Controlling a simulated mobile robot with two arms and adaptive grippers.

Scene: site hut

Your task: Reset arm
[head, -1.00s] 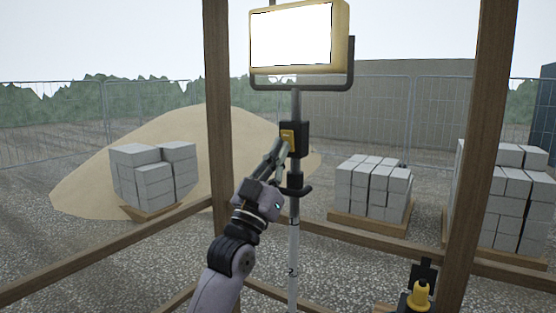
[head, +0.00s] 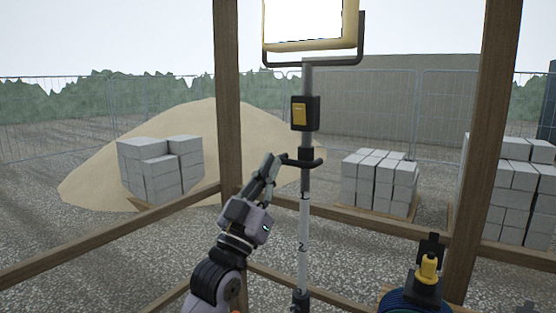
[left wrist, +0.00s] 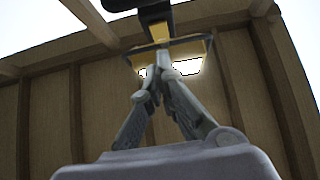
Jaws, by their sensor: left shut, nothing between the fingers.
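A work light (head: 310,20) with a lit white panel in a yellow frame tops a grey pole (head: 305,215). A black box with a yellow switch (head: 299,113) is on the pole, with a black collar and handle (head: 303,160) below it. My left gripper (head: 272,160) is shut and empty, pointing up just left of the handle and below the switch; I cannot tell whether it touches the handle. In the left wrist view its fingertips (left wrist: 160,75) meet below the yellow switch (left wrist: 159,32). My right gripper is out of view.
Wooden posts (head: 228,90) and rails frame the near side. Outside are a sand pile (head: 235,125), grey block stacks (head: 162,168) (head: 380,183) and a wire fence (head: 185,105). A yellow and black fitting (head: 428,268) stands at the lower right.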

